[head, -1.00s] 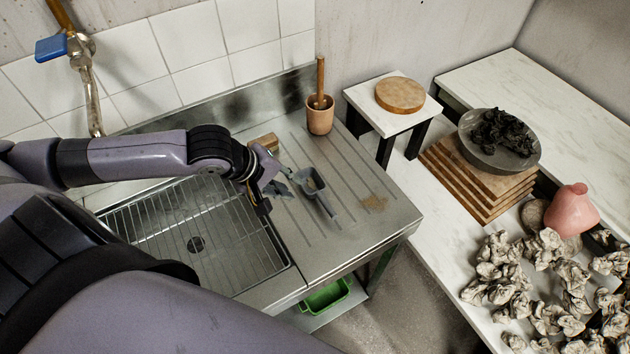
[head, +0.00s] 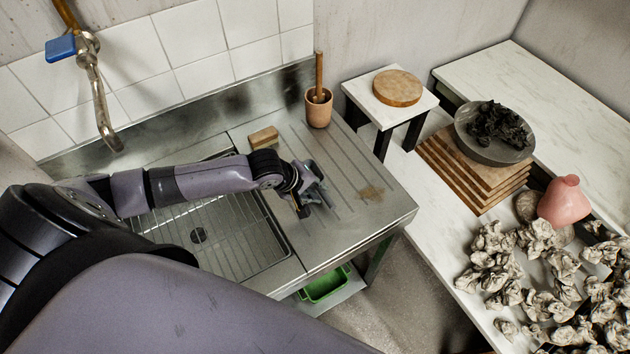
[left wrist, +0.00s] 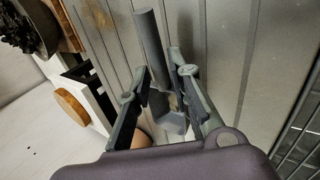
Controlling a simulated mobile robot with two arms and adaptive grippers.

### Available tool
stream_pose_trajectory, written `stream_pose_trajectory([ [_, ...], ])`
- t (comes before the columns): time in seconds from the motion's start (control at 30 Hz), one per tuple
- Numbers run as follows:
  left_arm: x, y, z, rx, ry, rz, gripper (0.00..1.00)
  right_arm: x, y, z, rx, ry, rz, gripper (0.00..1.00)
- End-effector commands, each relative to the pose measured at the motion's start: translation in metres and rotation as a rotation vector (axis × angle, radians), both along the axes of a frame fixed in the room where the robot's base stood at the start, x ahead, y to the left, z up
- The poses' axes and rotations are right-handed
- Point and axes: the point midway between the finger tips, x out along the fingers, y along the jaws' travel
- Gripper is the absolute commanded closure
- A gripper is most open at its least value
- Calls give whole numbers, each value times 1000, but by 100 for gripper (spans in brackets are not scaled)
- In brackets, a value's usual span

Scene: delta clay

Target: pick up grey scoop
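The grey scoop (left wrist: 152,48) lies on the ribbed metal drainboard (head: 345,218). In the left wrist view its handle points away from my left gripper (left wrist: 160,78), and its scoop end lies between the two fingers. The fingers stand apart on either side of it, and I see no clear grip on it. In the head view my left gripper (head: 312,188) is low over the drainboard and mostly hides the scoop. My right gripper is not in view.
A sponge-like tan block (head: 263,138) and a clay cup with a wooden pestle (head: 319,108) stand behind on the drainboard. The sink grid (head: 225,235) is to the left. A small white stand with a round board (head: 398,88) is beyond the drainboard.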

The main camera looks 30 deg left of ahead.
Motion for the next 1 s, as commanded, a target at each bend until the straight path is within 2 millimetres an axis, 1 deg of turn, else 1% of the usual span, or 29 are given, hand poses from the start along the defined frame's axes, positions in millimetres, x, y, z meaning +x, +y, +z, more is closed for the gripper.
stream_pose_trajectory([
  [0.03, 4, -2, -3, 0, 0, 1, 80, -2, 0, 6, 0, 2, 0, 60],
  [0.07, 6, -3, -6, 0, 0, 0, 80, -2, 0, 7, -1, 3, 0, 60],
  [0.13, 10, -5, -15, 0, 0, 1, 80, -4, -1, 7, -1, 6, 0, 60],
  [0.23, 14, -7, -22, 1, -1, 0, 80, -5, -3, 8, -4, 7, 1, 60],
  [0.33, 15, -8, -26, 1, -1, 0, 80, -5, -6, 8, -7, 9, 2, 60],
  [0.53, 15, -8, -26, 1, -1, 0, 80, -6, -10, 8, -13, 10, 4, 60],
  [0.83, 15, -8, -26, 1, -1, 0, 100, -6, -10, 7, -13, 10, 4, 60],
  [1.0, 15, -8, -26, 1, -1, 0, 100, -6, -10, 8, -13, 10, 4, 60],
])
